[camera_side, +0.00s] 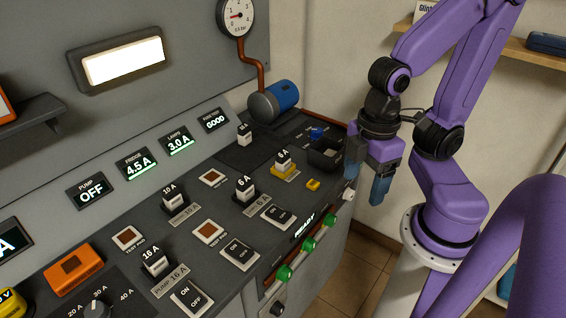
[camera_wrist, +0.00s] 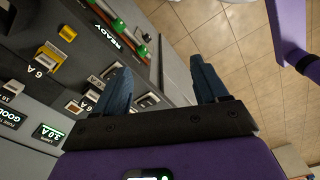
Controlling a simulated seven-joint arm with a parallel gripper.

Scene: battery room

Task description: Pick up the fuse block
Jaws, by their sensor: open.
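Several fuse blocks with pale tops stand on the sloping grey panel, and I cannot tell which one is meant. In the side view one marked 16 A (camera_side: 155,262) is nearest. One marked 10 A (camera_side: 174,198) and one marked 6 A (camera_side: 245,188) stand farther along. Another 6 A block (camera_side: 284,161) has a yellow base. An unlabelled block (camera_side: 244,135) stands at the back on a dark pad. My gripper (camera_side: 366,177) is open and empty, beyond the panel's right end. In the wrist view its blue fingers (camera_wrist: 157,72) are spread, with the yellow-based block (camera_wrist: 48,56) to their left.
ON/OFF switches (camera_side: 240,253) and green knobs (camera_side: 308,245) line the front. Tiled floor (camera_wrist: 230,50) lies below the gripper.

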